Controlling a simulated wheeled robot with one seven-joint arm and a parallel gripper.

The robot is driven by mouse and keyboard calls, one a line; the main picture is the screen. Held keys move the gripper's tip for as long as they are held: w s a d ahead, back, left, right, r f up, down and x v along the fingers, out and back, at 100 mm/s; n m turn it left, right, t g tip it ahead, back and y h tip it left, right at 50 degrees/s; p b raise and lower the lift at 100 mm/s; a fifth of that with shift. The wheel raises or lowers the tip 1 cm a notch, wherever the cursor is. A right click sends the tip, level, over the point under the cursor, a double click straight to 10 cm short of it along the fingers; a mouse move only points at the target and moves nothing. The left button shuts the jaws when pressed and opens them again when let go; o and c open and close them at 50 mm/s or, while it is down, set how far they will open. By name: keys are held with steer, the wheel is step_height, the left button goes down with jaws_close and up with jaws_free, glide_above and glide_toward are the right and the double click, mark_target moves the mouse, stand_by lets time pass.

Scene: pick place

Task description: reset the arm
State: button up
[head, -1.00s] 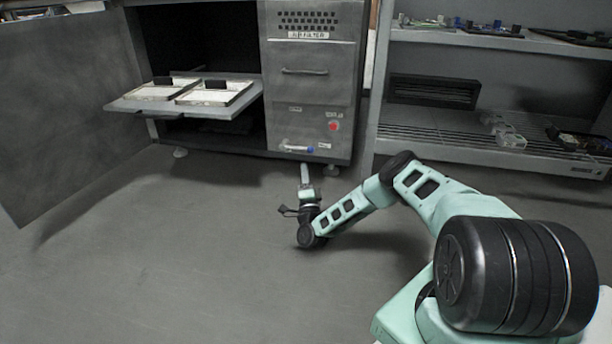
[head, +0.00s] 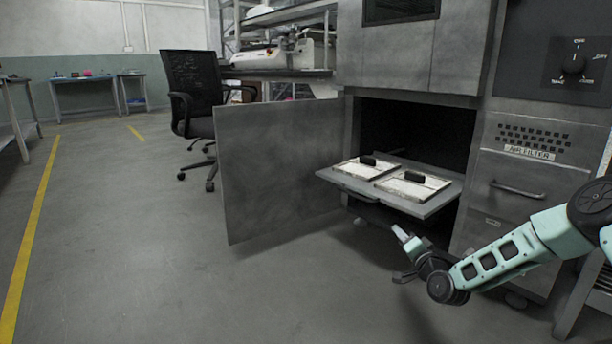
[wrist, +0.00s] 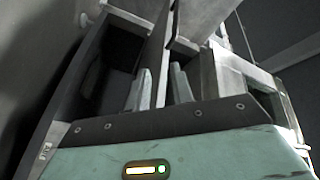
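My gripper (head: 402,236) is at the end of my pale green arm in the head view, low over the floor in front of the metal cabinet. It appears below and in front of the pulled-out tray, apart from it. In the wrist view my gripper (wrist: 160,88) shows its two pale fingers apart with a gap between them. I see nothing held between them.
The cabinet's shelf-like tray (head: 440,207) sticks out with two white panels (head: 412,187) on it. The cabinet door (head: 272,165) stands open at its left. An office chair (head: 195,100) stands behind the door. The floor (head: 150,250) at left is clear.

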steer(key=s+a+r+n+g+y+p, duration=0.25)
steer(key=s+a+r, duration=0.2)
steer(key=a, duration=0.25)
steer(key=s+a+r+n+g+y+p, duration=0.1)
steer(key=s+a+r+n+g+p, duration=0.2)
steer(key=a+r, duration=0.4)
steer(key=s+a+r+n+g+h+p, duration=0.1)
steer(key=s+a+r+n+g+p, duration=0.15)
steer(key=s, duration=0.35)
steer(key=s+a+r+n+g+h+p, duration=0.1)
steer(key=s+a+r+n+g, duration=0.25)
steer(key=s, duration=0.25)
steer(key=s+d+r+n+g+h+p, duration=0.1)
steer(key=s+d+r+g+h+p, duration=0.3)
steer(key=s, duration=0.7)
steer(key=s+r+n+p, duration=0.25)
steer(key=s+r, duration=0.45)
steer(key=s, duration=0.4)
steer(key=s+d+r+n+g+h+p, duration=0.1)
steer(key=s+d+r+g+h+p, duration=0.25)
steer(key=s, duration=0.85)
step_height(320, 180, up, 38)
steer(key=w+a+y+p, duration=0.1)
steer(key=y+p, duration=0.1)
steer(key=p, duration=3.5)
steer(key=shift+r+m+t+p, duration=0.25)
steer(key=shift+m+t+p, duration=0.05)
steer(key=shift+t+p, duration=0.1)
steer(key=shift+w, duration=0.1)
